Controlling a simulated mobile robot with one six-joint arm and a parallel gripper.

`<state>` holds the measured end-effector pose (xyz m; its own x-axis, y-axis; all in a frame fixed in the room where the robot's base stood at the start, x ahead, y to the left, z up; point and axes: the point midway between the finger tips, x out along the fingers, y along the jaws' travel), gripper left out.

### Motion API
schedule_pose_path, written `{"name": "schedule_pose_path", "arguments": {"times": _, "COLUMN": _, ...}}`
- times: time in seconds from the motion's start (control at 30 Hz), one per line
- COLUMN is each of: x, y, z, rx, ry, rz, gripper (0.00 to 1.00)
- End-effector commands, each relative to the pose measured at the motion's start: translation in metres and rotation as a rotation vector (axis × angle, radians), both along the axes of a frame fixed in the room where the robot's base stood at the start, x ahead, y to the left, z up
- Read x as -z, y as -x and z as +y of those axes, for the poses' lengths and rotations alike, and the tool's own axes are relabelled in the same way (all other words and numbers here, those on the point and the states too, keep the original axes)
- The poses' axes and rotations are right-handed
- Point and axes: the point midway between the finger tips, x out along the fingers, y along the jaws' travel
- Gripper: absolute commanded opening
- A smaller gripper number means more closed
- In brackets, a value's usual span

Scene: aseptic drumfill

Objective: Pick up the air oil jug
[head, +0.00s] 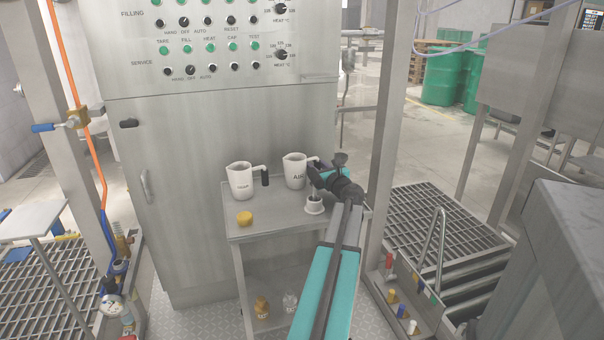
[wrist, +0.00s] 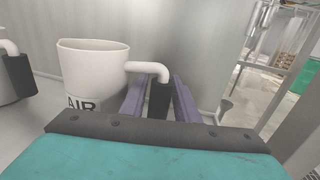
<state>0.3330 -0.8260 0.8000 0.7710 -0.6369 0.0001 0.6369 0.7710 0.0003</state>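The air oil jug (head: 295,171) is a white jug lettered AIR. It stands upright on a small metal table (head: 240,227) in front of the control cabinet. In the wrist view the jug (wrist: 92,72) is left of my gripper (wrist: 161,88), with its spout-like handle arm and black grip (wrist: 159,103) pointing right. My gripper's two purple fingers stand on either side of the black grip, apparently with narrow gaps, so it looks open around it. In the head view my arm partly hides the grip.
A second white jug (head: 240,180) stands to the left on the same table. Small bottles (head: 262,306) sit on the lower shelf. A steel post (head: 384,130) rises close to the right.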

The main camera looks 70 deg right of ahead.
Motion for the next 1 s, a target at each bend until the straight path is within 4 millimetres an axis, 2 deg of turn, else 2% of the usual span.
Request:
{"name": "schedule_pose_path", "arguments": {"times": 0.2, "x": 0.0001, "y": 0.0004, "z": 0.0, "rx": 0.0, "ry": 0.0, "rz": 0.0, "gripper": 0.28}}
{"name": "schedule_pose_path", "arguments": {"times": 0.37, "x": 0.0002, "y": 0.0005, "z": -0.0001, "rx": 0.0, "ry": 0.0, "rz": 0.0, "gripper": 0.01}}
{"name": "schedule_pose_path", "arguments": {"times": 0.4, "x": 0.0002, "y": 0.0006, "z": -0.0001, "rx": 0.0, "ry": 0.0, "rz": 0.0, "gripper": 0.0}}
{"name": "schedule_pose_path", "arguments": {"times": 1.0, "x": -0.0032, "y": 0.0007, "z": -0.0002, "rx": 0.001, "ry": 0.0, "rz": -0.001, "gripper": 0.0}}
